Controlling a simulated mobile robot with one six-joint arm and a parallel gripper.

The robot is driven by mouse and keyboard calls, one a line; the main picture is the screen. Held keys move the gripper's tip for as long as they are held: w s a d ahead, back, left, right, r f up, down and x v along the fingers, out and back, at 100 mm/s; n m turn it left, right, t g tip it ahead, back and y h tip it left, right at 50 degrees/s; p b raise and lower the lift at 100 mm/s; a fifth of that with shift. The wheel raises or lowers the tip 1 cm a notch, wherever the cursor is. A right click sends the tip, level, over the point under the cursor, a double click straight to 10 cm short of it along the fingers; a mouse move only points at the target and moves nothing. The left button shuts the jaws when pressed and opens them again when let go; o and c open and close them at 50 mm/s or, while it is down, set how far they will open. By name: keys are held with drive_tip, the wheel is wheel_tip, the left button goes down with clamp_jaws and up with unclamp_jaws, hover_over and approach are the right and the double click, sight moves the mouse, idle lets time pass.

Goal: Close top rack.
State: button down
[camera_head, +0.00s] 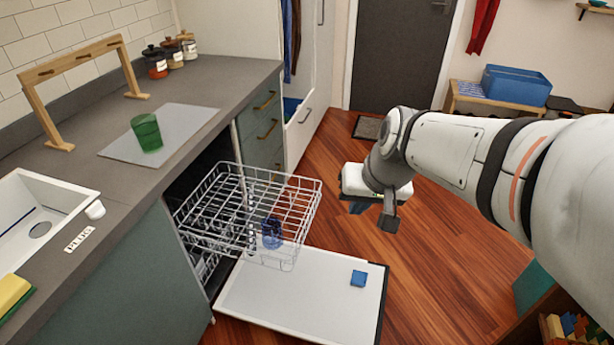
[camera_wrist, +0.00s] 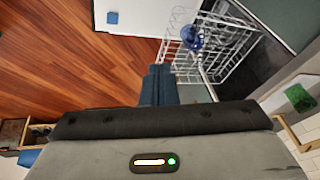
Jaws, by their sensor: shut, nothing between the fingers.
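The top rack (camera_head: 222,207) is a white wire basket pulled out of the dishwasher under the counter, above the lowered door (camera_head: 310,300). A blue glass (camera_head: 271,233) is in the rack near its outer end. In the wrist view the rack (camera_wrist: 232,68) and the blue glass (camera_wrist: 191,38) show at the upper right. My gripper (camera_head: 372,210) is to the right of the rack's outer end, apart from it in the head view. In the wrist view its dark fingers (camera_wrist: 158,84) are together and empty, appearing close to the rack's edge.
A blue block (camera_head: 358,278) lies on the lowered door. A green glass (camera_head: 146,132) stands on a grey mat on the counter, near a wooden stand (camera_head: 68,67) and the sink (camera_head: 37,215). Wooden floor (camera_head: 440,270) is clear around my gripper. A low bench holds a blue bin (camera_head: 515,86).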

drive_tip(key=w+f+m+t+y+b, duration=0.1)
drive_tip(key=w+f+b, duration=1.05)
drive_tip(key=f, duration=0.35)
drive_tip(key=w+f+m+t+y+b, duration=0.1)
drive_tip(key=w+f+b, duration=1)
drive_tip(key=f, duration=0.4)
drive_tip(key=b, duration=0.4)
approach(306, 229)
drive_tip(key=shift+x, duration=2.35)
drive_tip(key=shift+d, duration=0.1)
